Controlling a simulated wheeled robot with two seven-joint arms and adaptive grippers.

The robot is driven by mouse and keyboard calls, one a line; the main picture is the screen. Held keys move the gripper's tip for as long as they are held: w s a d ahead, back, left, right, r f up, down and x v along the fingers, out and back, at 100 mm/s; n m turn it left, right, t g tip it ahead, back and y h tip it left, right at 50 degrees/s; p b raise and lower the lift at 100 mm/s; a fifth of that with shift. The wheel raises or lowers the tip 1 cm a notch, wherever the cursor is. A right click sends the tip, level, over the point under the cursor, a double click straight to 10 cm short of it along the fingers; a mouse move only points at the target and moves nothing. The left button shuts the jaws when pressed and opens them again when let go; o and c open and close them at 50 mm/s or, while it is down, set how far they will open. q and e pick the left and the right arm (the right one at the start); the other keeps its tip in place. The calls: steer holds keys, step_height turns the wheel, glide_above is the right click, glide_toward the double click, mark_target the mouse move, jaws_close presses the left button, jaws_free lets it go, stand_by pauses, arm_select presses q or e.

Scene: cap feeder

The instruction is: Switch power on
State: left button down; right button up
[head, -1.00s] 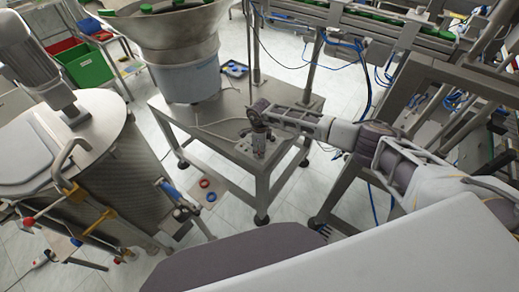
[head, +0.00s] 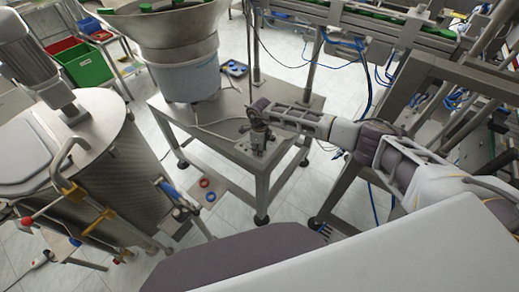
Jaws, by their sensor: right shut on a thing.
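My right arm reaches in from the right across the steel table (head: 215,123). Its gripper (head: 258,139) points down at the table's front corner, over a small metal fitting (head: 257,152) that appears to be the power switch unit. The gripper is shut on the small part at the top of this fitting. The fingers hide that part, so I cannot tell the switch's position. My left gripper is not in view.
A large feeder bowl (head: 185,22) with green caps stands at the table's back left. A steel tank (head: 125,170) fills the left. A conveyor (head: 375,28) with green caps runs along the back right. A cable lies across the table.

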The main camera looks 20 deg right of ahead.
steer(key=m, duration=0.4)
steer(key=shift+m+b, duration=0.3)
steer(key=shift+m, duration=2.3)
steer(key=shift+w, duration=0.1)
steer(key=o, duration=1)
steer(key=shift+r, duration=0.1)
steer(key=shift+r, duration=5.9)
